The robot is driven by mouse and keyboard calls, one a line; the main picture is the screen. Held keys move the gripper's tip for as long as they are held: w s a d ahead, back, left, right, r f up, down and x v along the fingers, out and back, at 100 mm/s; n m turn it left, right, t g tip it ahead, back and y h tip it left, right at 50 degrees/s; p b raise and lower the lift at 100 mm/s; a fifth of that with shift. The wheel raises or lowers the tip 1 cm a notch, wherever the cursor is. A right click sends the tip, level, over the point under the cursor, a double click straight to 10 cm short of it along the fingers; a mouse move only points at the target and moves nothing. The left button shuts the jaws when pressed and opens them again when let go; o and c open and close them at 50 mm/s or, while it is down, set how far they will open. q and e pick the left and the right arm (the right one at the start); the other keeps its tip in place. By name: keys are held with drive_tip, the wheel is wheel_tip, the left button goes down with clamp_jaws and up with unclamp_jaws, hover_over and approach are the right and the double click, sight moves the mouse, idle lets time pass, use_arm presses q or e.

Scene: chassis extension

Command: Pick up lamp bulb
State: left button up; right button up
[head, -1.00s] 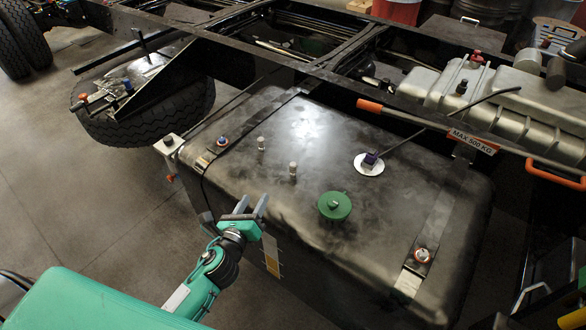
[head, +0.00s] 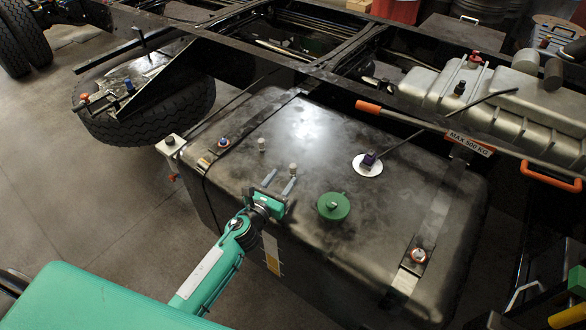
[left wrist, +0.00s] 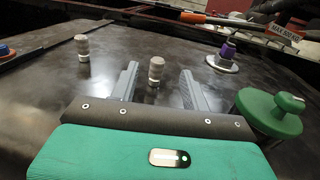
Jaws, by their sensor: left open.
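Two small pale grey lamp bulbs stand upright on the dark tank (head: 370,240). The nearer bulb (head: 293,169) also shows in the left wrist view (left wrist: 156,70), in the gap between my two fingers as seen there. The farther bulb (head: 262,145) stands to the left, outside the fingers, in the left wrist view (left wrist: 83,48). My left gripper (head: 280,181) is open, with its fingers pointing at the nearer bulb. Its fingers also show in the left wrist view (left wrist: 160,86). I cannot tell whether they touch the bulb. My right gripper is not in view.
A green cap (head: 333,206) stands on the tank to the right of my left gripper. A purple fitting on a white disc (head: 367,163) lies behind it. Metal straps with bolts cross the tank. Frame rails (head: 335,70) run behind, and a tire (head: 150,115) is at left.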

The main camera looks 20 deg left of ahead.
sight(291, 168)
use_arm(q)
drive_tip(key=shift+f+p+x, duration=0.2)
drive_tip(key=shift+p+x, duration=0.2)
drive_tip(key=shift+x, duration=0.9)
drive_tip(key=shift+f+p+x, duration=0.2)
drive_tip(key=shift+p+x, duration=0.15)
drive_tip(key=shift+x, duration=1)
drive_tip(key=shift+a, duration=0.1)
clamp_jaws()
